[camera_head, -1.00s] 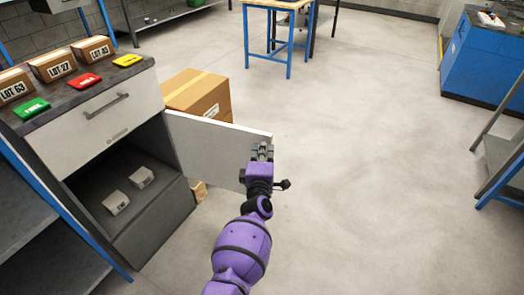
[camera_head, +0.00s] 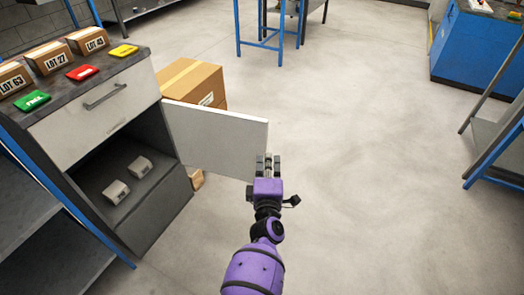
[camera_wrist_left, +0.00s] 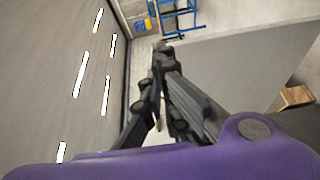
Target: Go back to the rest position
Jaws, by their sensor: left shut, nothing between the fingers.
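My left gripper (camera_head: 268,160) is on a purple arm that comes up from the bottom of the head view. It is shut and empty, close to the free end of the open cabinet door (camera_head: 215,140); I cannot tell whether it touches the door. In the left wrist view the closed fingers (camera_wrist_left: 160,50) show dark, with a grey panel beside them on the right. My right gripper is in neither view.
The cabinet (camera_head: 150,205) stands open at left, with two small pale blocks inside. Several lot boxes and coloured tags lie on its top. A cardboard box (camera_head: 190,82) stands behind the door. Open floor (camera_head: 370,150) lies to the right. A blue cabinet (camera_head: 475,45) stands far right.

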